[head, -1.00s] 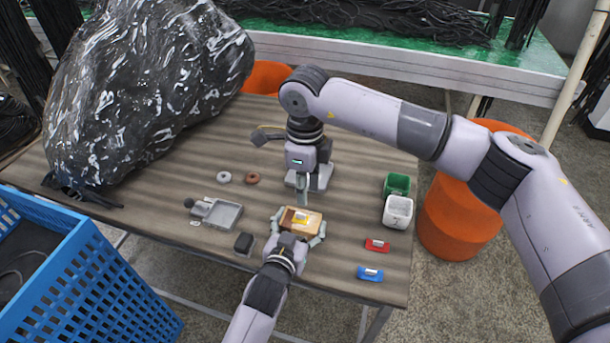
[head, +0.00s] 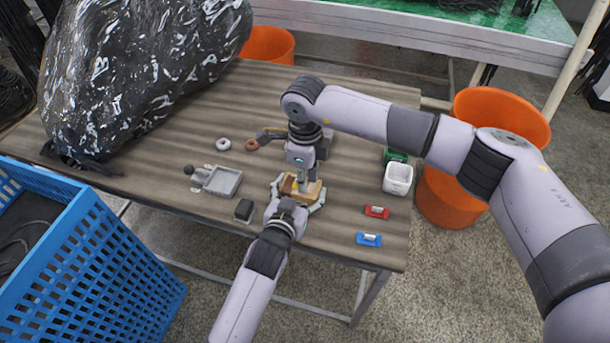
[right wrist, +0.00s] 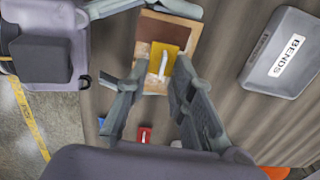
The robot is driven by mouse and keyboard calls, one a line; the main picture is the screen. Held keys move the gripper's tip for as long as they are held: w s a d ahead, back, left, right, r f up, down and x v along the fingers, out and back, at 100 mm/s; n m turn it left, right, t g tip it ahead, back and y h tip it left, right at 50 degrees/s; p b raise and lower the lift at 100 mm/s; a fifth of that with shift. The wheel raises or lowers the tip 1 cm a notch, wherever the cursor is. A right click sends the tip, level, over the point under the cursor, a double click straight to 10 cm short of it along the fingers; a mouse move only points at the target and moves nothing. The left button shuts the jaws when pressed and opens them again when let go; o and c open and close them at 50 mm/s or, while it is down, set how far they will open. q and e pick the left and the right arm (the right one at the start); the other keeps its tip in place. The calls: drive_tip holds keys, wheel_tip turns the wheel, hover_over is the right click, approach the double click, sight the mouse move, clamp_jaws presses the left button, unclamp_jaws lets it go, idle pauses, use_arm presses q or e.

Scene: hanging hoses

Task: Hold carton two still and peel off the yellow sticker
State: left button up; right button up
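The brown carton (right wrist: 147,33) lies on the table, its tan and dark brown top up. The yellow sticker (right wrist: 173,60), with a white mark, is flat on it in the right wrist view. My left gripper (head: 297,197) has its fingers on opposite sides of the carton and is shut on it. My right gripper (right wrist: 157,72) is open and empty. Its fingers point at the sticker end of the carton, with a clear gap between them. In the head view my right gripper (head: 300,182) hangs over the carton and hides part of it.
A red piece (head: 376,212) and a blue piece (head: 369,239) lie right of the carton. A grey tray (head: 222,181) and a black block (head: 243,210) are left. A white bin (head: 398,179) stands right. A grey box labelled BENDS (right wrist: 283,55) is beside the carton.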

clamp_jaws()
idle(2.2)
